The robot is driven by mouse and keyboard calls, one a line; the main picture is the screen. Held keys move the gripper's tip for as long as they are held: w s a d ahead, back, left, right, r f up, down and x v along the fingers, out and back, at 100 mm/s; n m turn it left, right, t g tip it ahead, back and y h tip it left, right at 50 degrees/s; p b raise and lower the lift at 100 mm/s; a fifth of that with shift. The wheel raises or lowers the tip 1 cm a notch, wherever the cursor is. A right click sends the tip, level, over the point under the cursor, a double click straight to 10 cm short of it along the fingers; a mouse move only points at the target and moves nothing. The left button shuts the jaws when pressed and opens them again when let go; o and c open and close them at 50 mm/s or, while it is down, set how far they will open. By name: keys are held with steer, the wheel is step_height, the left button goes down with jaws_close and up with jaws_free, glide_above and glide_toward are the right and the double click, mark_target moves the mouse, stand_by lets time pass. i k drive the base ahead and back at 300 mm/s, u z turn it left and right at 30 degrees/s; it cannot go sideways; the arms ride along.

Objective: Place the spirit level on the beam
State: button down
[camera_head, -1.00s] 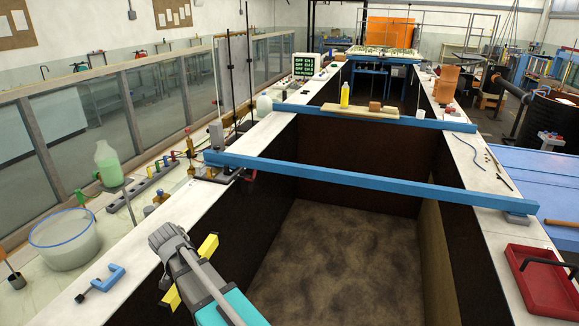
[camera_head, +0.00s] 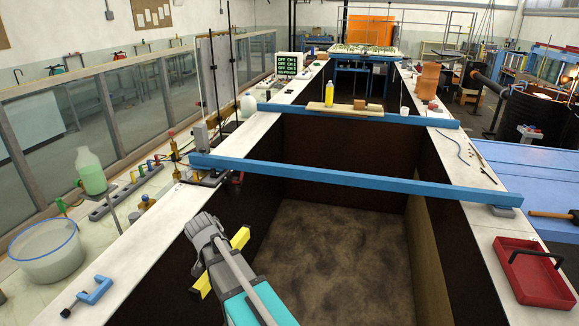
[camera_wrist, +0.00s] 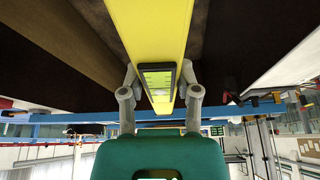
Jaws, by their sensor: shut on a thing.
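The spirit level is a yellow bar (camera_head: 240,238), held out over the open flume in the head view. It also fills the upper middle of the wrist view (camera_wrist: 150,28), with a dark-framed greenish vial window facing the camera. My gripper (camera_wrist: 160,88) is shut on it, one finger on each side; in the head view the gripper (camera_head: 222,262) hides the level's middle. The near blue beam (camera_head: 350,181) spans the flume beyond the level, apart from it. A second blue beam (camera_head: 420,122) lies farther back, with a plank on it.
A yellow bottle (camera_head: 329,95) and a brown block stand on the plank (camera_head: 345,109). A blue clamp (camera_head: 88,296) lies on the left rim, a red tray (camera_head: 535,275) on the right. The near beam's top looks clear.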

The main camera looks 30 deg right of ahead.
mark_target(279, 165)
steer(key=z, duration=1.45)
steer(key=i, duration=1.8)
steer(key=u, duration=0.4)
